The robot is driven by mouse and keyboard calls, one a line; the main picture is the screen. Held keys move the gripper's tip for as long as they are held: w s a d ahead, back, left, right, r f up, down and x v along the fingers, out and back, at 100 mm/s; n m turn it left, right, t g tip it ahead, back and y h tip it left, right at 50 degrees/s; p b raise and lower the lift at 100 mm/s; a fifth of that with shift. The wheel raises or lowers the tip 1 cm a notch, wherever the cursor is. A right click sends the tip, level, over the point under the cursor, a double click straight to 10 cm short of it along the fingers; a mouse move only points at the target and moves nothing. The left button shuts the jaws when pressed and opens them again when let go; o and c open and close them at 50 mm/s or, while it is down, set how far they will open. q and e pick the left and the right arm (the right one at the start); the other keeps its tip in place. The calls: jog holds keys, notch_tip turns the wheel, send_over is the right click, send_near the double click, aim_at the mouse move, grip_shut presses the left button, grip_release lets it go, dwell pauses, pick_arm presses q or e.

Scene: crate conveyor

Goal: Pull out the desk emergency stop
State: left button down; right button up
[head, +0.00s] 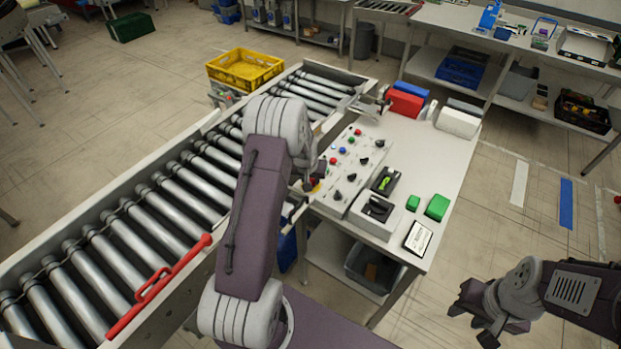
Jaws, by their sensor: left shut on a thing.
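The desk emergency stop (316,187) shows as a small patch of red and yellow at the left edge of the control panel (352,165) on the desk. My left arm reaches over the conveyor and hides much of it. My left gripper (309,186) is at the emergency stop and shut on it; its fingertips are mostly hidden by the arm. My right gripper (474,323) is open and empty, low at the right, out over the floor and away from the desk.
The roller conveyor (130,235) with a red bar (158,287) runs along the desk's left. A yellow crate (245,68) stands beyond it. Green blocks (437,206), a black-framed card (418,238) and red and white boxes share the desk (440,160). Floor at right is mostly clear.

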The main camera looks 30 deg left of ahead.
dwell(0.4)
pick_arm(q)
jog(key=shift+r, duration=0.65)
jog(key=shift+s+r, duration=0.1)
jog(key=shift+r, duration=0.05)
jog(key=c, duration=1)
grip_release()
jog(key=v, duration=0.9)
jog(key=shift+b, duration=0.4)
